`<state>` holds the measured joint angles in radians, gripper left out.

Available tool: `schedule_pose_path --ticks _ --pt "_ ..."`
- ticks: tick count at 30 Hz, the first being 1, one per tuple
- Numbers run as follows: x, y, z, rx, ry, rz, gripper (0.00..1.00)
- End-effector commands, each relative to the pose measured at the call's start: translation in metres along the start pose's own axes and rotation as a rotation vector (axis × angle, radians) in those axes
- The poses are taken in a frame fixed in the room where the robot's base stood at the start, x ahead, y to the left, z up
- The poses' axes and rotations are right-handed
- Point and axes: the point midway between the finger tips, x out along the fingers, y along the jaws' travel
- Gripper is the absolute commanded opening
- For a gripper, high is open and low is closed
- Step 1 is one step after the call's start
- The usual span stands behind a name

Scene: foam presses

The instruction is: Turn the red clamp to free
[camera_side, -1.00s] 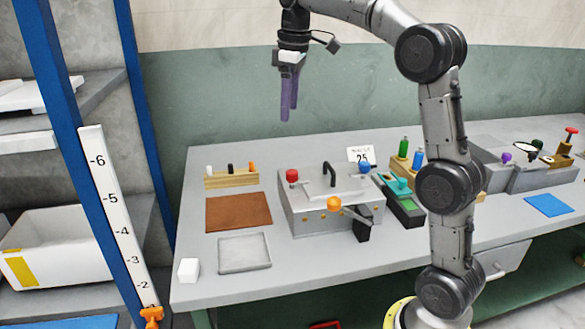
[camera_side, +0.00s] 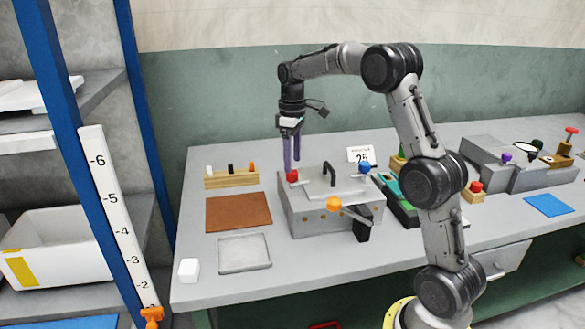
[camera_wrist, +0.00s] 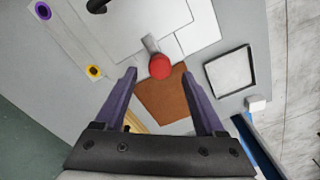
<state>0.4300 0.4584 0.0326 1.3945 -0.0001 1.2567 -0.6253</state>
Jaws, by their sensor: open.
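The red clamp (camera_side: 292,176) is a red knob on a short metal arm at the left end of the grey press (camera_side: 310,222). In the wrist view the red knob (camera_wrist: 160,66) shows beyond and between the two fingertips, with its metal arm running up from it over the press's pale top. My gripper (camera_side: 292,166) has purple fingers and hangs pointing down just above and behind the red knob in the side view. The gripper is open, and it also shows open and empty in the wrist view (camera_wrist: 160,75). I cannot tell whether a finger touches the knob.
The press also carries a black handle (camera_side: 329,172), a blue knob (camera_side: 364,168) and an orange-knobbed lever (camera_side: 334,203). A brown mat (camera_side: 238,213), a grey tray (camera_side: 244,252), a white block (camera_side: 189,270) and a wooden peg rack (camera_side: 231,180) lie to its left.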

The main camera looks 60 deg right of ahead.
Motion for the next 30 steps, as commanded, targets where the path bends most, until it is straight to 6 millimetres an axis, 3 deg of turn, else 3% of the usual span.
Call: schedule_pose_path --ticks 7,18,30 --pt "0.029 0.0 0.0 0.0 -0.001 -0.001 0.72" --pt "0.034 0.0 0.0 0.0 0.0 0.0 0.72" --pt "0.033 0.0 0.0 0.0 0.001 0.0 0.02"
